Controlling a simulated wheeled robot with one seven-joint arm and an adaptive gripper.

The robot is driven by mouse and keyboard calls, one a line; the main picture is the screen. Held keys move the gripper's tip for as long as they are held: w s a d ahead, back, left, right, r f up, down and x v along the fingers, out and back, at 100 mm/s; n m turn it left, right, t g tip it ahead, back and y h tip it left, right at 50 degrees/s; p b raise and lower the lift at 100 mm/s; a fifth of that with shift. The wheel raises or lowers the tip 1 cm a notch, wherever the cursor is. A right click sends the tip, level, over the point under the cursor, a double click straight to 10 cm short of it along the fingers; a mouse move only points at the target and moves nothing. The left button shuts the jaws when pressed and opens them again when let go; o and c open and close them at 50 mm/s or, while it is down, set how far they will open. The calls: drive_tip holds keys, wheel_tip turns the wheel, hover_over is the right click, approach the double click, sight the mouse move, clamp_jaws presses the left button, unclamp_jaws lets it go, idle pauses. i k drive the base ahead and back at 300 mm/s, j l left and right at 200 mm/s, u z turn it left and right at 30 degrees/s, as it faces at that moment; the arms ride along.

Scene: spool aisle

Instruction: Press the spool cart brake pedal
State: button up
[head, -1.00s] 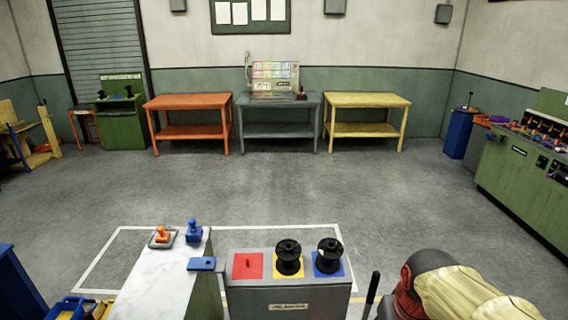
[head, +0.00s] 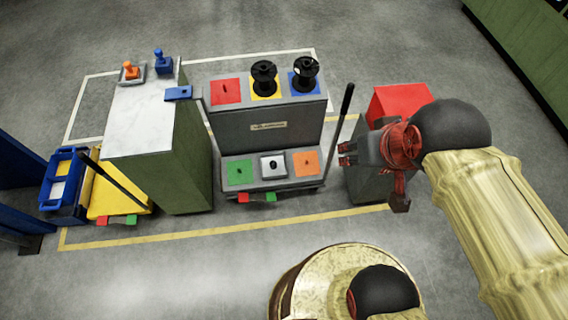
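The spool cart (head: 262,135) is a grey two-level cart in the middle of the head view, with a black slanted handle (head: 340,125) at its right. At its foot, on the near side, are a small red pedal (head: 244,198) and a small green pedal (head: 270,197); which one is the brake I cannot tell.
Two black spools (head: 264,78) stand on the cart's upper level. A marble-topped green cabinet (head: 150,120) stands left of it. Beyond is a yellow cart (head: 118,200) with its own red and green pedals. A red-topped grey box (head: 400,100) stands at right. Near floor (head: 190,275) is clear.

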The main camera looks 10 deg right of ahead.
sight(257, 197)
drive_tip(key=u, duration=0.75)
